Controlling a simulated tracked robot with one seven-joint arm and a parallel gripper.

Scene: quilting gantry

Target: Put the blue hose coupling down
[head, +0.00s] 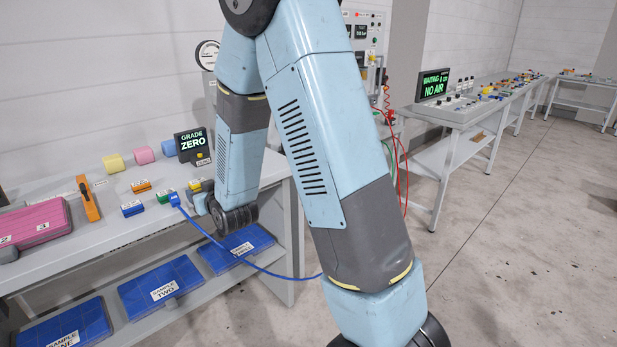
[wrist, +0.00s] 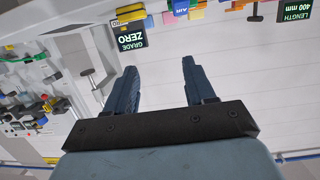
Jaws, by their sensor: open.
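The blue hose coupling (head: 174,199) is on the grey bench top in the head view, beside a green-and-blue block, with its blue hose (head: 240,264) hanging over the front edge and running right behind my arm. My gripper (head: 203,204) is just to the right of the coupling, low over the bench edge and partly hidden by my wrist. In the wrist view my gripper (wrist: 158,78) has its two dark blue fingers wide apart with only pale wall or surface between them. I cannot make out the coupling for certain in the wrist view.
Small coloured blocks (head: 132,208), an orange tool (head: 88,199), a pink case (head: 38,226) and the GRADE ZERO display (head: 192,146) stand on the bench. Blue sample trays (head: 160,287) lie on the shelf below. Red hoses (head: 401,165) hang at the right.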

